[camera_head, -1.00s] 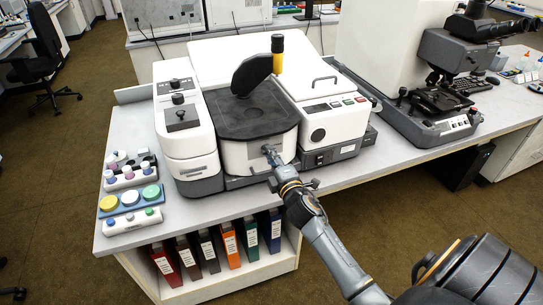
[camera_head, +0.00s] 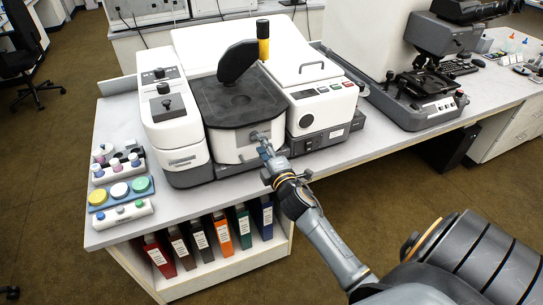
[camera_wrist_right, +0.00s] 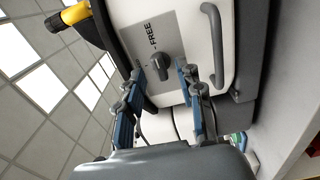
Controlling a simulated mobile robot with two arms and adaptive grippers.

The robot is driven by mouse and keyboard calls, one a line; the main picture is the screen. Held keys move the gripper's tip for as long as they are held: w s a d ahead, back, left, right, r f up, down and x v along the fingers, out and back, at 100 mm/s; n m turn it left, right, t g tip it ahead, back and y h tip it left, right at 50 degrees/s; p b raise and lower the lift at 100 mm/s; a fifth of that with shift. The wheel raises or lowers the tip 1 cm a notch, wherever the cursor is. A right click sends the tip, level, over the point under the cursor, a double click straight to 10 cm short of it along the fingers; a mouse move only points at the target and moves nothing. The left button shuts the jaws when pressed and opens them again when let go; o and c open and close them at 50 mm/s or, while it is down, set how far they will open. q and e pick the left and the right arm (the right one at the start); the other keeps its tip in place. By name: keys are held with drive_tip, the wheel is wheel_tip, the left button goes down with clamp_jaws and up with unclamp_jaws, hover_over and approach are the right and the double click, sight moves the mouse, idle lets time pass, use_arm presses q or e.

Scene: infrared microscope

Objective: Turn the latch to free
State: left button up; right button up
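The latch (camera_wrist_right: 160,64) is a small dark knob on a grey plate on the front of the white instrument. The word FREE is printed beside it. In the head view the latch plate (camera_head: 256,137) is partly hidden by my gripper. My right gripper (camera_wrist_right: 162,75) is open, with one finger on each side of the line to the knob. The fingers appear apart from the knob and a little in front of it. In the head view the right gripper (camera_head: 264,145) is at the instrument's front. My left gripper is not in view.
A curved grey handle (camera_wrist_right: 217,45) sits beside the latch plate. A dark platform with a black tilted arm (camera_head: 237,60) tops the instrument. Round pucks and small containers (camera_head: 119,189) stand at the table's left. Binders (camera_head: 223,235) fill the shelf below.

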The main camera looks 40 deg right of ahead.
drive_tip(key=v, duration=1)
drive_tip(key=shift+d, duration=0.1)
drive_tip(key=s+a+f+m+g+y, duration=0.1)
drive_tip(key=s+a+f+m+g, duration=0.15)
drive_tip(key=f, duration=0.85)
drive_tip(key=s+a+f+m+g+y, duration=0.1)
drive_tip(key=s+a+f+m+g, duration=0.15)
drive_tip(key=f, duration=0.85)
drive_tip(key=s+a+f+m+g+y, duration=0.15)
drive_tip(key=s+f, duration=0.25)
drive_tip(key=f, duration=0.7)
drive_tip(key=s+a+f+m+g, duration=0.1)
drive_tip(key=s+f+m+g, duration=0.1)
drive_tip(key=s+f, duration=0.4)
drive_tip(key=s+a+f+m+g, duration=0.2)
drive_tip(key=s+f+g, duration=0.2)
drive_tip(key=s, duration=1.1)
drive_tip(key=s+a+f+m+g, duration=0.2)
drive_tip(key=s+f+g, duration=0.2)
drive_tip(key=s+f, duration=0.6)
drive_tip(key=shift+s+f+y, duration=0.15)
drive_tip(key=shift+f+y, duration=0.05)
drive_tip(key=shift+y, duration=0.25)
drive_tip(key=shift+a, duration=0.1)
